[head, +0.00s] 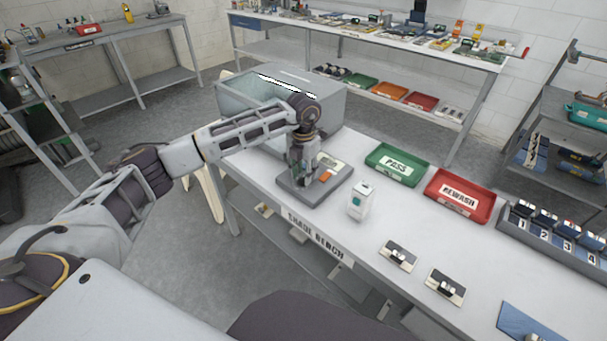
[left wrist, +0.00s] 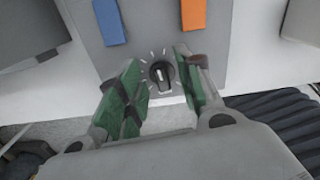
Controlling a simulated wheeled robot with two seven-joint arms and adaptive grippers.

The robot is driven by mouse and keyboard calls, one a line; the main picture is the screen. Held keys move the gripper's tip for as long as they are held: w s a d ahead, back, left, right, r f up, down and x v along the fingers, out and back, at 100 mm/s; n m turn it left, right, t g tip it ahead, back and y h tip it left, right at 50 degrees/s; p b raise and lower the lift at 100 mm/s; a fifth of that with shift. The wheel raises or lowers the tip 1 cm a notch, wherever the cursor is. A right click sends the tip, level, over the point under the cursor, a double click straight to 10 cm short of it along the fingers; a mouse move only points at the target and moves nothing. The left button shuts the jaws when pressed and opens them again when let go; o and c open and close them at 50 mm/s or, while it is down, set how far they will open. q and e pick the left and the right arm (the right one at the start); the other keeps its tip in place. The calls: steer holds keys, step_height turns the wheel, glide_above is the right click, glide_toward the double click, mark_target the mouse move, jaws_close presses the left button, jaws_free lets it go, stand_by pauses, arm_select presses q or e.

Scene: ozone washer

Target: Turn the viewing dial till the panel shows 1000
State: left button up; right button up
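The viewing dial (left wrist: 161,73) is a dark round knob with a pale pointer line and white tick marks around it, in the left wrist view. It sits on a grey control panel (left wrist: 178,40), which also shows in the head view (head: 290,187) on the bench. My left gripper (left wrist: 160,80) is open, its green-padded fingers on either side of the dial, with a visible gap to it. In the head view my left gripper (head: 301,172) is over the panel and hides the dial. A small display (head: 328,162) is too small to read. My right gripper is not in view.
A green PASS tray (head: 372,163), a red REWASH tray (head: 440,190) and a white box (head: 360,200) stand to the right on the bench. A glass-fronted grey cabinet (head: 335,108) stands behind the panel. An orange button (left wrist: 194,16) and a blue one (left wrist: 109,22) lie beyond the dial.

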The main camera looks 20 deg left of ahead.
arm_select(q)
step_height(320, 180, up, 11)
stand_by(0.6)
stand_by(0.5)
